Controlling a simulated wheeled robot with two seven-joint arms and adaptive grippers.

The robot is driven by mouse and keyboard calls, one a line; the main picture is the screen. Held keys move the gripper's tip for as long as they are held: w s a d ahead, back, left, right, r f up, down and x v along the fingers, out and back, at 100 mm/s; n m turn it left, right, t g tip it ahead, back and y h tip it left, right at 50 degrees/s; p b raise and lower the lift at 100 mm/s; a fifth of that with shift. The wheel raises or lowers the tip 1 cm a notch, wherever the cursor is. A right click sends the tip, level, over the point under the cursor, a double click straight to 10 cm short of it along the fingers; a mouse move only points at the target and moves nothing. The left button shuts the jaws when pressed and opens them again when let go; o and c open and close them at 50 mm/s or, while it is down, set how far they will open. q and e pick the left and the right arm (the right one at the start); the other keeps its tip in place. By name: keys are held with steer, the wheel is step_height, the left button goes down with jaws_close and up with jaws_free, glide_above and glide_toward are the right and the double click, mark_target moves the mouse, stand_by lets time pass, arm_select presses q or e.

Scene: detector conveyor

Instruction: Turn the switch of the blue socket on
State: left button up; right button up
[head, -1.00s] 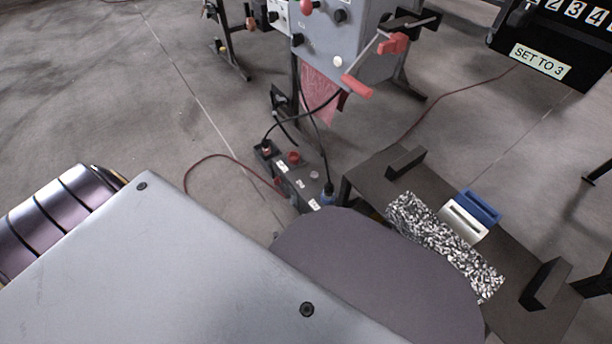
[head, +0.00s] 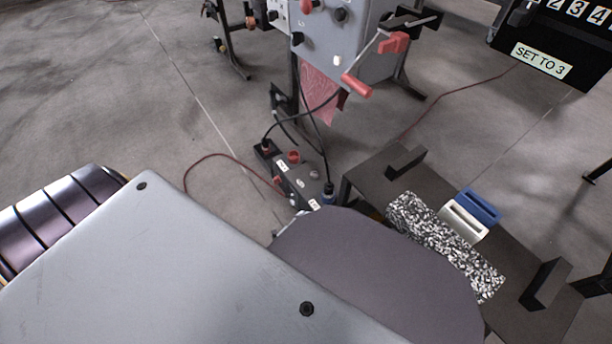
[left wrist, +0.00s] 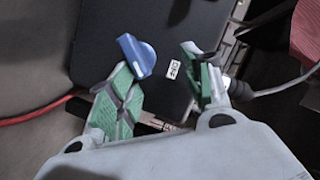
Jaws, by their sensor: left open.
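A dark socket box (head: 296,180) stands on the floor in the middle of the head view, with a blue socket (head: 328,195) at its near right end. In the left wrist view, a blue switch knob (left wrist: 137,55) sits on the dark box face (left wrist: 105,32), beside a small white label (left wrist: 174,69) that seems to read OFF. My left gripper (left wrist: 160,65) is open, its green-padded fingers apart. The knob is at the tip of the left finger; I cannot tell whether they touch. In the head view, my arm hides most of this gripper (head: 286,222). My right gripper is not in view.
A dark table (head: 385,165) with a speckled block (head: 440,245) and white and blue slotted pieces stands right of the box. A grey machine (head: 350,50) with a red-handled crank stands behind. Cables run around the box, including a red one (head: 215,157) on the floor.

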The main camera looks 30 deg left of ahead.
mark_target(310, 209)
arm_select(q)
steer(key=shift+w+a+r, duration=0.15)
steer(key=shift+r, duration=0.6)
steer(key=shift+w+a+r, duration=0.15)
steer(key=shift+w+r, duration=0.05)
steer(key=shift+r, duration=0.5)
steer(key=shift+w+a+r, duration=0.15)
steer(key=shift+r, duration=0.6)
steer(key=shift+s+d+r, duration=0.1)
steer(key=shift+d+r, duration=0.05)
steer(key=shift+r, duration=0.55)
steer(key=shift+s+d+r, duration=0.1)
steer(key=shift+d+r, duration=0.05)
steer(key=shift+r, duration=0.55)
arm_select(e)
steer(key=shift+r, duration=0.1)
